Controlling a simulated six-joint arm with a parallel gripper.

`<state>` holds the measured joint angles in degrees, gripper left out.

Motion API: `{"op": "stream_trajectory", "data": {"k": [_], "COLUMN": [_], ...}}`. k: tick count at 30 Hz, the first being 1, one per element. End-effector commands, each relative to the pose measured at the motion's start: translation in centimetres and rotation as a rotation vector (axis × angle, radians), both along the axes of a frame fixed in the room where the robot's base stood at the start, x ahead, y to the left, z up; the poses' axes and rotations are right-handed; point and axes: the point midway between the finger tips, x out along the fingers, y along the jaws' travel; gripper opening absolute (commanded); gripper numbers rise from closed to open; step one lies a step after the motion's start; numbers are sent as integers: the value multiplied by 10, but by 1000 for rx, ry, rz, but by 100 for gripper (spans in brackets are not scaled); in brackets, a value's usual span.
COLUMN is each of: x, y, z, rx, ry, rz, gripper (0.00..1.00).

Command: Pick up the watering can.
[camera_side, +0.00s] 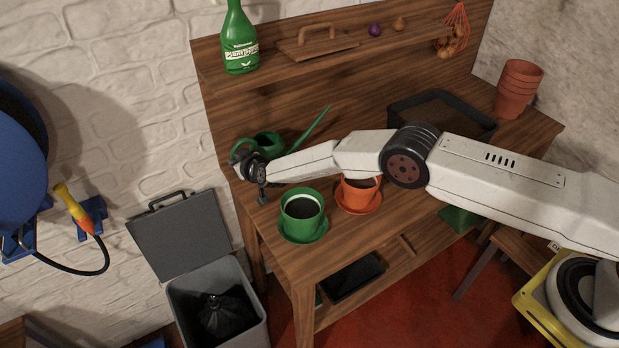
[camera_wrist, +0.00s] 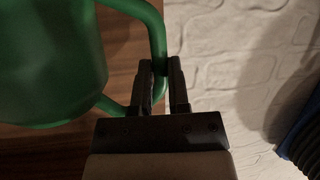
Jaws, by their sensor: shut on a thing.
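The green watering can (camera_side: 268,142) stands at the left end of the wooden bench, its long spout pointing up and to the right. In the side view my wrist covers part of its body and handle. In the wrist view the can's body (camera_wrist: 50,60) fills the left, and its curved handle (camera_wrist: 157,35) passes between the fingers of my gripper (camera_wrist: 160,75). My gripper is shut on the handle. In the side view my gripper (camera_side: 262,185) is at the bench's left edge, and its fingers are hard to make out. I cannot tell whether the can is lifted.
A green pot on a saucer (camera_side: 302,238) and an orange pot on a saucer (camera_side: 343,200) stand near my forearm. A black tray (camera_side: 408,101) and stacked terracotta pots (camera_side: 521,76) stand farther right. A green bottle (camera_side: 239,45) is on the shelf above. An open grey bin (camera_side: 185,300) is below left.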

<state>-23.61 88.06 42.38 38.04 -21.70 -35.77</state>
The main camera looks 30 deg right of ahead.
Motion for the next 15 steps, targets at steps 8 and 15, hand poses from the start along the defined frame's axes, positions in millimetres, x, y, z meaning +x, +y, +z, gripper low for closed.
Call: {"op": "stream_trajectory", "data": {"k": [8, 15], "x": [1, 1], "y": [1, 0], "z": [8, 26], "rx": [1, 0], "ry": [-5, -5], "rz": [0, 0], "gripper": [0, 0]}}
